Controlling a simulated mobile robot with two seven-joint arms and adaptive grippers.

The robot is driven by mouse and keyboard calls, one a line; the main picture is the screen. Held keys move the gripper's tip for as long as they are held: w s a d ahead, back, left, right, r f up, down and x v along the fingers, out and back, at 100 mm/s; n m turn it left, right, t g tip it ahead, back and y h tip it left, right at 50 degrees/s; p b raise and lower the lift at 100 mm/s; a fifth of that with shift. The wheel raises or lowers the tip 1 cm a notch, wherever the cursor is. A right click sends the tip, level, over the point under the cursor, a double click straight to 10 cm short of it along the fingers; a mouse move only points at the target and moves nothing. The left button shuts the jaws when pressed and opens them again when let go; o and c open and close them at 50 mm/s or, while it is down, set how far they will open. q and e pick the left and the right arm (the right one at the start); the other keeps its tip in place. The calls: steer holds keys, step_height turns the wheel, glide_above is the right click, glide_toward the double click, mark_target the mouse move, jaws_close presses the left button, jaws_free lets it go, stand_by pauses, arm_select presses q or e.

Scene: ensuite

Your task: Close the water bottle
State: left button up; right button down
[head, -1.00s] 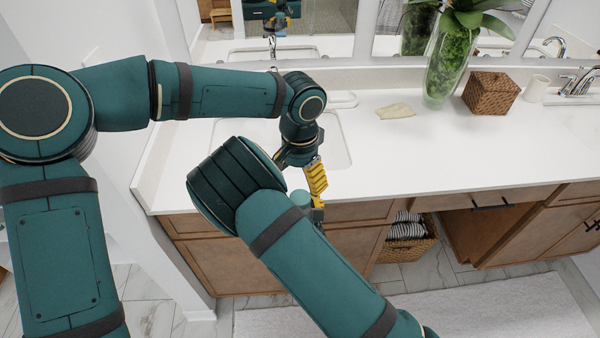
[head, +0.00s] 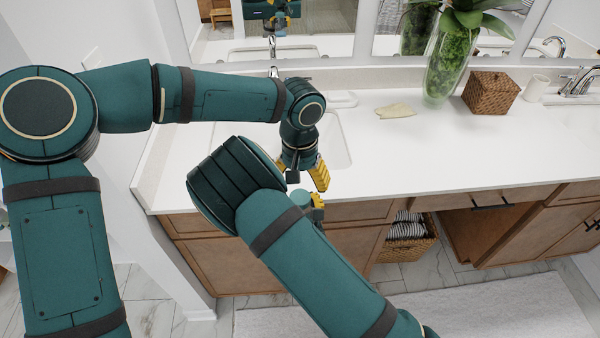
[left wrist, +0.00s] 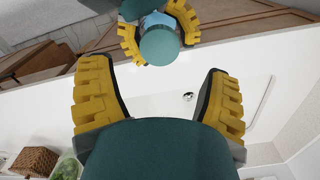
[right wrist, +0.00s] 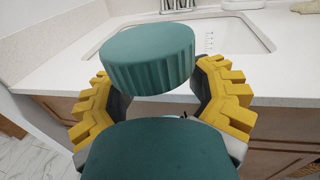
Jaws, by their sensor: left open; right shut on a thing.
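The water bottle's teal ribbed cap (right wrist: 150,58) shows large in the right wrist view, and as a round teal disc (left wrist: 160,45) in the left wrist view. A bit of the light blue bottle (left wrist: 155,20) shows behind the disc. The cap is at the bottle's top; I cannot tell how tightly it sits. My right gripper (right wrist: 160,105) is shut on the bottle, whose body is mostly hidden. My left gripper (head: 305,178) is open and empty, just above the cap (head: 302,203) in the head view. Its fingers are spread wide in the left wrist view (left wrist: 160,90).
The white counter (head: 420,150) with a sink (head: 335,145) lies just behind my grippers. A glass vase (head: 445,70), wicker box (head: 490,92) and beige cloth (head: 396,110) stand or lie farther right. The counter's front middle is clear.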

arm_select(q)
steer(key=shift+f, duration=3.2)
steer(key=c, duration=1.3)
steer(key=shift+m, duration=1.6)
steer(key=o, duration=1.3)
